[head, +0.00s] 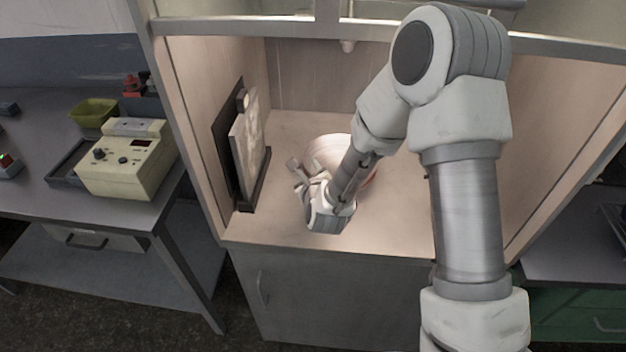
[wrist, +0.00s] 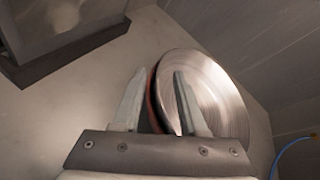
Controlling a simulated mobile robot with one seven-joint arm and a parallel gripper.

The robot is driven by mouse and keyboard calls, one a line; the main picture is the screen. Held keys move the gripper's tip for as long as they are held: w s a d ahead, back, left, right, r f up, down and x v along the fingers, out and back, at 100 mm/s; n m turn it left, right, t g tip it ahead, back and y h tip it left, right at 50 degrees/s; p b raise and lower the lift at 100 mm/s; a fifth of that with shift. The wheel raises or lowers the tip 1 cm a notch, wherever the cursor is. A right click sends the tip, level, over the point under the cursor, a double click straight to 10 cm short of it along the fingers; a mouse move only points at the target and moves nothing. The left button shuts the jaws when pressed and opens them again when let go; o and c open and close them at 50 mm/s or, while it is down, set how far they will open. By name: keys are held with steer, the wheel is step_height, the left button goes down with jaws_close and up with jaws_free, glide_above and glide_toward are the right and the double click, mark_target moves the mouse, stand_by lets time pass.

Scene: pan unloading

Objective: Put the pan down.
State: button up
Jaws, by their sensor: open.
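The pan (head: 328,150) is a round metal pan with a reddish edge, inside the cabinet near its back. My arm hides part of it in the head view. In the wrist view the pan (wrist: 215,100) fills the area right of centre. My gripper (wrist: 153,82) is open, with its fingers apart and the pan's near rim showing between them. The right finger overlaps the pan's disc, and the left finger is clear of it. I cannot tell whether either finger touches the pan. In the head view my gripper (head: 298,176) is beside the pan's left side.
A dark-framed panel (head: 248,150) stands against the cabinet's left wall. The cabinet floor (head: 290,222) is bare in front. A beige instrument box (head: 127,160) and a yellow-green bin (head: 93,112) are on the table to the left. A blue cable shows at the wrist view's lower right.

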steer(key=v, duration=1)
steer(key=s+d+r+n+g+h, duration=0.1)
steer(key=s+d+r+n+g, duration=0.1)
steer(key=d+r+n, duration=0.35)
steer(key=s+d+r+n+g, duration=0.25)
steer(key=r+n, duration=0.35)
steer(key=n, duration=0.5)
steer(key=s+d+r+n+g+h, duration=0.1)
steer(key=s+d+r+n, duration=0.2)
steer(key=s, duration=0.5)
steer(key=s+d+r+n+g+h, duration=0.1)
steer(key=s+d+r+n+g, duration=0.1)
steer(key=s+d+r+n, duration=0.2)
steer(key=s+d+n, duration=0.2)
steer(key=s+n, duration=0.2)
steer(key=shift+s+d+p, duration=0.2)
steer(key=shift+d+p, duration=0.1)
steer(key=shift+p, duration=0.05)
steer(key=shift+c, duration=0.3)
